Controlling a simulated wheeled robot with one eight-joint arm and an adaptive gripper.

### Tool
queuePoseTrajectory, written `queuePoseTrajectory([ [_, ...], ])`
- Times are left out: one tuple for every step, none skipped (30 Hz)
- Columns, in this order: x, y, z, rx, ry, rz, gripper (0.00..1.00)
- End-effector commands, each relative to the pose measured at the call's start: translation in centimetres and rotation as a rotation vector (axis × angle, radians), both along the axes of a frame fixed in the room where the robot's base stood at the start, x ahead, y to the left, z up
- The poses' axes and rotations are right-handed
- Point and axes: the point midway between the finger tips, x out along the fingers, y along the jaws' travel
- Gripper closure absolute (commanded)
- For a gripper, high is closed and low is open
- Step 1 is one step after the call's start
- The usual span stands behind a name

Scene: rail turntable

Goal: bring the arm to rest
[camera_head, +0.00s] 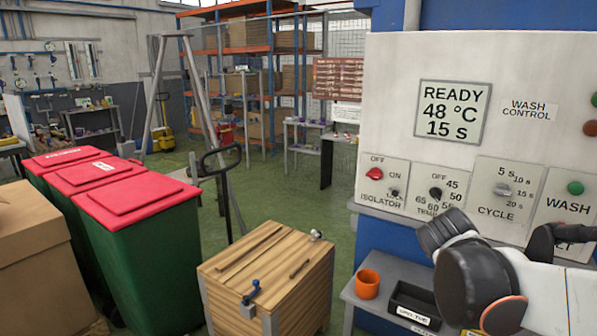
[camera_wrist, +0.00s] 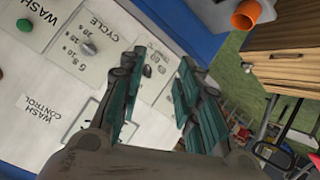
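My gripper (camera_wrist: 160,72) is open and empty in the wrist view, its two teal-padded fingers apart. It is in front of the white wash control panel (camera_wrist: 40,60), whose cycle knob (camera_wrist: 88,48) and green button (camera_wrist: 24,25) show to the left of the fingers. I cannot tell the gap between fingertips and panel. In the head view my arm crosses the lower right, in front of the panel (camera_head: 390,100); the fingers cannot be made out there. The display (camera_head: 452,111) reads READY, 48 °C, 15 s.
Below the panel, a shelf (camera_head: 357,298) holds an orange cup (camera_head: 367,284) and a black tray (camera_head: 412,303). Green bins with red lids (camera_head: 125,190) and a cardboard box (camera_head: 35,240) are at left. Green floor is open behind.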

Motion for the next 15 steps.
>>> queuePoseTrajectory([
  [-2.0,0.8,-0.3,0.033,0.020,0.009,0.69],
  [-3.0,1.3,-0.5,0.053,0.033,0.014,0.69],
  [-4.3,2.0,-0.8,0.082,0.050,0.023,0.69],
  [-5.3,2.5,-1.0,0.101,0.064,0.030,0.69],
  [-6.4,3.1,-1.3,0.123,0.077,0.035,0.69],
  [-7.7,3.8,-1.7,0.149,0.093,0.047,0.69],
  [-8.7,4.4,-2.0,0.170,0.106,0.056,0.69],
  [-9.8,5.0,-2.3,0.190,0.120,0.065,0.69],
  [-11.1,5.8,-2.8,0.218,0.136,0.078,0.69],
  [-12.1,6.4,-3.2,0.239,0.148,0.088,0.69],
  [-13.1,7.0,-3.5,0.260,0.161,0.100,0.69],
  [-14.4,7.9,-4.1,0.288,0.176,0.114,0.69],
  [-15.3,8.5,-4.4,0.308,0.188,0.125,0.69],
  [-16.2,9.1,-4.8,0.327,0.199,0.137,0.69],
  [-17.3,9.8,-5.2,0.351,0.212,0.151,0.69],
])
